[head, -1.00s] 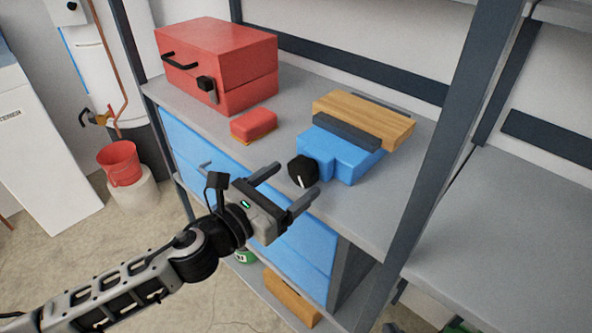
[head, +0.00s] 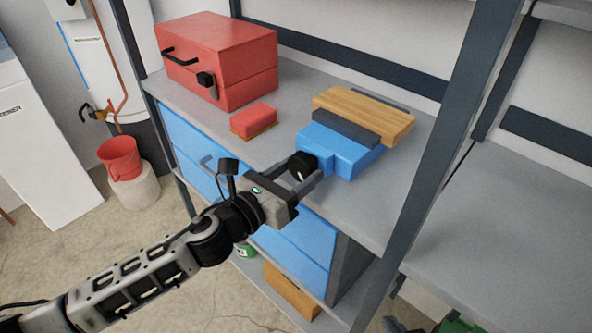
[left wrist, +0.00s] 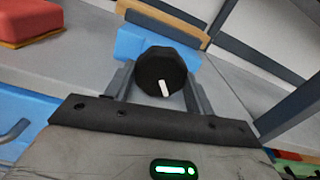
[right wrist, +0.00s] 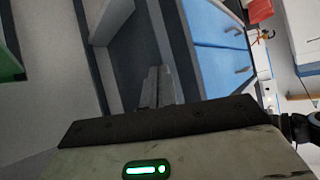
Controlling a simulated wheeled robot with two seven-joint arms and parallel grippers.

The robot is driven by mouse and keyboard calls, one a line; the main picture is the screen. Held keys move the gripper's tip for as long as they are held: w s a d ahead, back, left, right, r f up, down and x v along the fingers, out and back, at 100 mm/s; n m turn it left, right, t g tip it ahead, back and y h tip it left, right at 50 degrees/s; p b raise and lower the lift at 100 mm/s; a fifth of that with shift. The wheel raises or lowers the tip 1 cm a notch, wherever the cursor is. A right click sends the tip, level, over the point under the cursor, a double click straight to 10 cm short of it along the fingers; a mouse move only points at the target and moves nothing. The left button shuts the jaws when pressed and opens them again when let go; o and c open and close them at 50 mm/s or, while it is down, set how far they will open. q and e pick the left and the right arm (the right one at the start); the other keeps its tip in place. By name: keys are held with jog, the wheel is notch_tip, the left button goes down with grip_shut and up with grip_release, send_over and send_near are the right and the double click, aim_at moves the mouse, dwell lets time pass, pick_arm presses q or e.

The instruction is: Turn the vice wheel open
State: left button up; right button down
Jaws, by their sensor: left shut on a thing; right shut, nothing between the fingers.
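The blue vice (head: 343,151) sits on the grey shelf top, with a wooden board (head: 365,110) held at its dark jaw. Its black wheel (head: 303,164) faces my left arm. In the left wrist view the wheel (left wrist: 161,72) shows a white mark pointing down and slightly right. My left gripper (head: 303,172) is shut on the wheel, one finger on each side of it. My right gripper (right wrist: 158,88) is shut and empty; it shows only in the right wrist view, apart from the vice.
A red toolbox (head: 222,62) and a small red block (head: 253,121) stand on the shelf top left of the vice. A dark shelf post (head: 425,150) rises to the right. Blue drawers (head: 190,150) lie below the top's front edge.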

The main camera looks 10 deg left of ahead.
pick_arm(q)
jog(key=shift+n, duration=1.2)
jog(key=o, duration=1)
jog(key=shift+c, duration=0.2)
pick_arm(e)
jog(key=shift+s+d+f, duration=0.1)
pick_arm(q)
jog(key=shift+s+a, duration=0.2)
jog(key=shift+s, duration=0.05)
jog(key=b+v, duration=0.4)
jog(key=v, duration=1.1)
jog(key=shift+s, duration=0.2)
pick_arm(e)
jog(key=shift+w+a+f+m, duration=0.3)
jog(key=shift+a+f, duration=0.1)
jog(key=shift+f, duration=0.25)
jog(key=shift+s, duration=0.1)
